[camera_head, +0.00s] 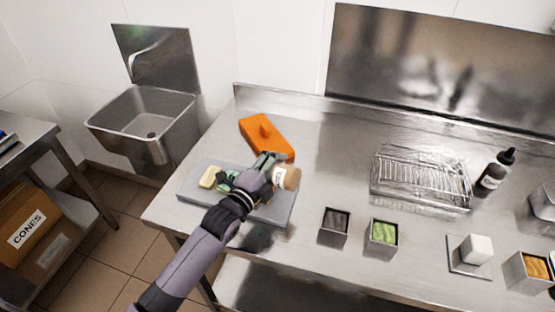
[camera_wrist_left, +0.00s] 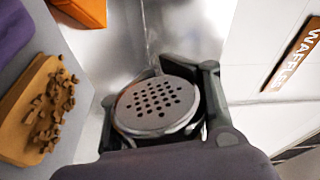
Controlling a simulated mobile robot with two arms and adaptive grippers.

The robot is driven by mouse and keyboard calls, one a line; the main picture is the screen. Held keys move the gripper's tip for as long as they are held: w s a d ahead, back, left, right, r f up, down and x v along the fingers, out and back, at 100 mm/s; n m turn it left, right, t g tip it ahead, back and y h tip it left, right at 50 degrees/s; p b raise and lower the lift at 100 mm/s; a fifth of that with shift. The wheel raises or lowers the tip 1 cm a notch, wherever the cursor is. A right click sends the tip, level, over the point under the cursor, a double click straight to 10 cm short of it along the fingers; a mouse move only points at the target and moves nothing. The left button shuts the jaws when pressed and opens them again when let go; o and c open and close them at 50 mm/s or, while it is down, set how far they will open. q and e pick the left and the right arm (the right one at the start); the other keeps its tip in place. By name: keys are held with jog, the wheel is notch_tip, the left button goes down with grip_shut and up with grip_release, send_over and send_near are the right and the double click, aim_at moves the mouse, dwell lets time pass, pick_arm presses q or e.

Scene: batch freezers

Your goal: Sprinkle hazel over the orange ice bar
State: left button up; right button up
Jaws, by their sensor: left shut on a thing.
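My left gripper (camera_head: 268,166) is shut on a shaker (camera_head: 288,178) with a pale label and a tan end, held tilted over the grey tray (camera_head: 281,211). In the left wrist view the shaker's round perforated metal lid (camera_wrist_left: 155,106) sits between the fingers. An orange ice bar (camera_wrist_left: 22,100) lies at the left of that view, with brown hazel bits (camera_wrist_left: 56,108) scattered on top. In the head view my arm and gripper hide the orange bar. A pale yellow bar (camera_head: 210,176) and a partly hidden green bar (camera_head: 222,180) lie on the tray's left side. My right gripper is not in view.
Dark (camera_head: 335,222) and green (camera_head: 383,232) filled tubs stand to the right. A wire rack (camera_head: 420,178) and dark bottle (camera_head: 494,172) are farther right. The middle of the steel counter is clear.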

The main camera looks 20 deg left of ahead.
pick_arm(q)
jog(key=shift+r, duration=0.1)
jog(key=shift+r+m+p, duration=0.6)
jog(key=shift+m+p, duration=0.1)
jog(key=shift+m, duration=0.45)
jog(key=shift+r+m+p, duration=0.55)
jog(key=shift+m+p, duration=0.1)
jog(key=shift+m, duration=0.5)
jog(key=shift+r+m+p, duration=0.7)
jog(key=shift+r+m, duration=0.05)
jog(key=shift+m, duration=0.4)
jog(key=shift+r+m+p, duration=0.7)
jog(key=shift+r+m, duration=0.05)
jog(key=shift+m, duration=0.4)
